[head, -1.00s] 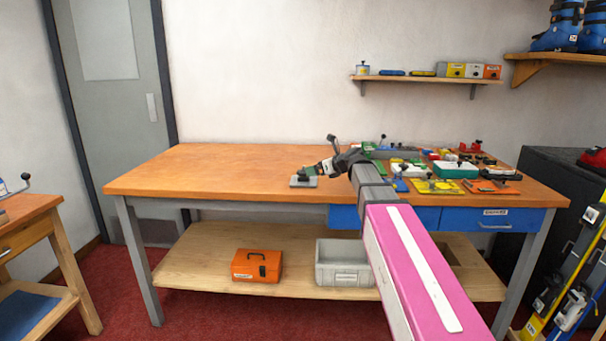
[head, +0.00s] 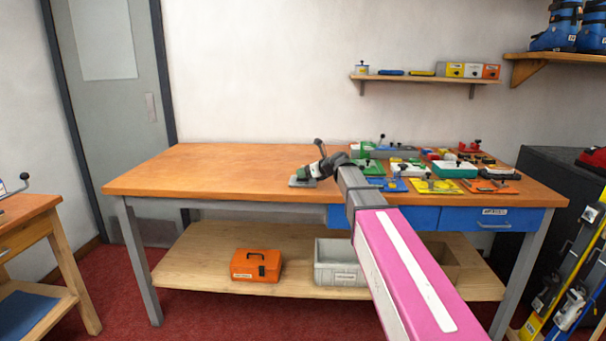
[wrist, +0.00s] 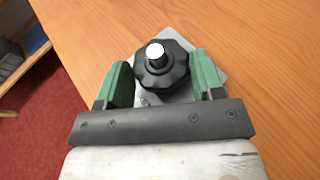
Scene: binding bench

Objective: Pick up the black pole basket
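The black pole basket (wrist: 164,79) is an eight-sided black piece with a pale round top at its centre. In the wrist view it stands over a grey plate (wrist: 222,73) on the orange wooden bench top. My gripper (wrist: 164,72) has its two green fingers spread, one on each side of the basket, with narrow gaps by its lower edge. Contact at the fingertips cannot be made out. In the head view my gripper (head: 308,173) is low over the grey plate (head: 301,182), and the basket is too small and covered to tell apart.
The bench top (head: 210,170) is clear to the left. Several coloured parts, including a yellow plate (head: 435,187), crowd its right side. An orange box (head: 256,265) and a grey bin (head: 338,255) stand on the lower shelf. A wall shelf (head: 425,78) hangs above.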

